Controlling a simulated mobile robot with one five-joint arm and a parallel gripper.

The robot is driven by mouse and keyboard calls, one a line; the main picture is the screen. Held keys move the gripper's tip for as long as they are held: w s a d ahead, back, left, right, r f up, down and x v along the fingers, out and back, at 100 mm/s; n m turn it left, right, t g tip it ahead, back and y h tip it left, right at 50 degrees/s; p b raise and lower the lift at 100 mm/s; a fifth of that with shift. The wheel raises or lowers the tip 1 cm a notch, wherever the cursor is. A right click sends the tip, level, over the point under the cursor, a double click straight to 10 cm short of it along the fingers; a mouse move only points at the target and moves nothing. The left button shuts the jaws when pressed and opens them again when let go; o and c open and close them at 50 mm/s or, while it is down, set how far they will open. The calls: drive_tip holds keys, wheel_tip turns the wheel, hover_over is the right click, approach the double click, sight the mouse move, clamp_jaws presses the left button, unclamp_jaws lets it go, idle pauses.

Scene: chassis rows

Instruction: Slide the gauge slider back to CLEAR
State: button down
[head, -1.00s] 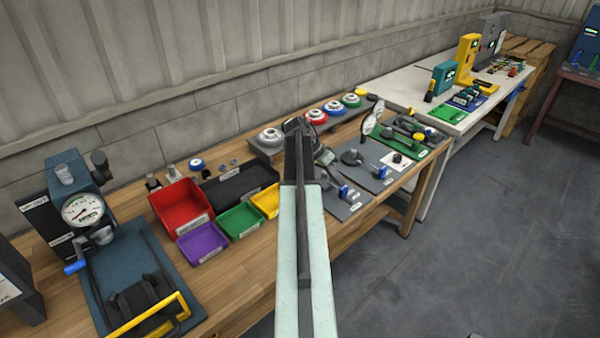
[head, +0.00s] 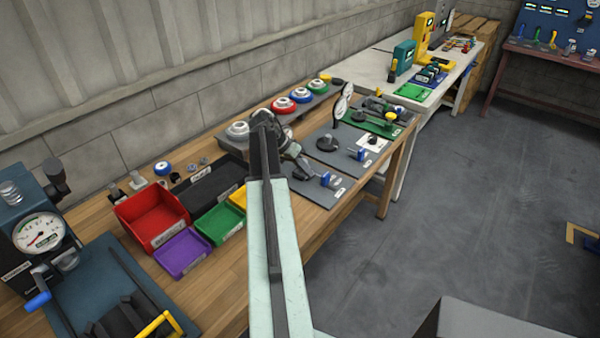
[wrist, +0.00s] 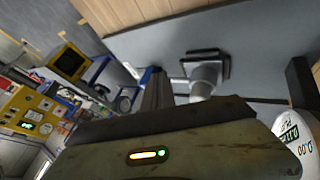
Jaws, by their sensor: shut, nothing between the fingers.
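My gripper (head: 302,170) is shut and empty, low over the nearest grey plate (head: 318,193) on the wooden bench. In the wrist view my gripper (wrist: 157,92) shows as a dark finger. A small blue-and-white part (head: 327,180) stands on that plate, just right of the gripper; a blue part shows beside the finger in the wrist view (wrist: 148,76). A round dial gauge (head: 341,106) stands on a post on the plate behind. I cannot tell which part is the gauge slider, nor see a CLEAR mark. Contact is unclear.
A round readout (wrist: 295,130) is close on the right in the wrist view, near a post on a square base (wrist: 207,72). Red (head: 152,215), purple (head: 182,252) and green (head: 219,225) bins stand left of my arm.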

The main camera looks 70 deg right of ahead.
sight(313, 184)
drive_tip(key=b+x, duration=0.2)
drive_tip(key=x, duration=0.2)
drive_tip(key=s, duration=0.2)
drive_tip(key=s+a, duration=0.1)
drive_tip(key=shift+s, duration=0.4)
drive_tip(key=shift+r, duration=0.15)
